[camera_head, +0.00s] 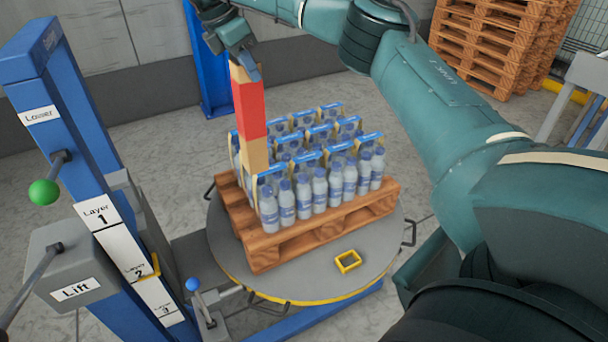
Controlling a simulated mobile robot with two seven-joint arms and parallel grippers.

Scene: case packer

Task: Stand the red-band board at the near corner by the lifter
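The red-band board (250,108) is a tall tan strip with a wide red band. It is upright, slightly tilted, at the left side of the bottle packs (310,165). My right gripper (246,68) is at its top end, with the fingers shut on it. The board's lower end is down beside the packs' left corner; whether it touches the pallet (330,220) is not clear. The lifter (65,100) is the blue mast at the left, with layer labels. My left gripper is not in view.
The pallet lies on a round grey turntable (300,277) with a yellow edge. A small yellow frame (348,262) lies on the turntable. A green-knobbed lever (44,191) and a blue-knobbed lever (193,285) stand by the lifter. Stacked pallets (490,45) are at the back right.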

